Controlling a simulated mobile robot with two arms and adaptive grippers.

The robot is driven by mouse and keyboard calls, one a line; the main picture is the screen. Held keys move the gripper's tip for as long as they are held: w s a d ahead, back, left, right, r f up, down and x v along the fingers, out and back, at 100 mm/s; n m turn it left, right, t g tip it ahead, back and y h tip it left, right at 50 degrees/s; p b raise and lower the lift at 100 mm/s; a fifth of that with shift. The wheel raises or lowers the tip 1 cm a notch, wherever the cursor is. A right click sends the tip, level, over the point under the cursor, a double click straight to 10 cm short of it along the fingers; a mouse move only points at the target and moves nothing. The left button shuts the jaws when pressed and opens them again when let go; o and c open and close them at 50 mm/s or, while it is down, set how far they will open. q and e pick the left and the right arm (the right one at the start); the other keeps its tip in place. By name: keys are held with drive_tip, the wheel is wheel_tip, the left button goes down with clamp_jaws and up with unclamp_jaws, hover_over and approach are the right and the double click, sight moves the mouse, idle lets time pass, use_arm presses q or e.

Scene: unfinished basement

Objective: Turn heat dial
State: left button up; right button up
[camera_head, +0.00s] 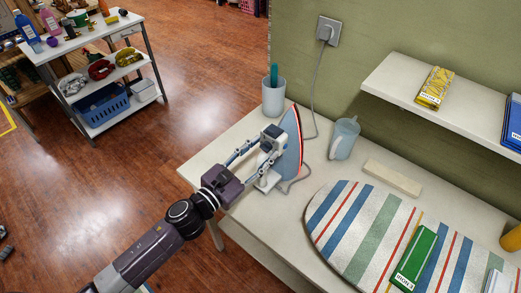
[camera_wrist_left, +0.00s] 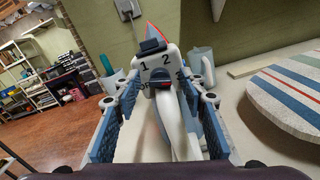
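A white iron (camera_head: 291,146) with a red-edged soleplate stands upright on its heel at the left of the white table. In the left wrist view the iron (camera_wrist_left: 176,122) is straight ahead, with the numbers 1 and 2 on its pale upper face. My left gripper (camera_head: 252,161) is open at the iron's near side. In the left wrist view its fingers (camera_wrist_left: 160,95) stand apart on either side of the iron's handle. Contact cannot be told. My right gripper is out of view.
A cup (camera_head: 273,97) and a grey jug (camera_head: 344,138) stand behind and right of the iron. The iron's cord runs to a wall socket (camera_head: 328,32). A striped ironing board (camera_head: 345,222) fills the table's right side; a shelf (camera_head: 400,78) juts out above.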

use_arm(q)
clamp_jaws()
drive_tip(key=shift+a+n, duration=0.1)
drive_tip(key=shift+n, duration=2.8)
unclamp_jaws()
drive_tip(key=shift+s, duration=0.1)
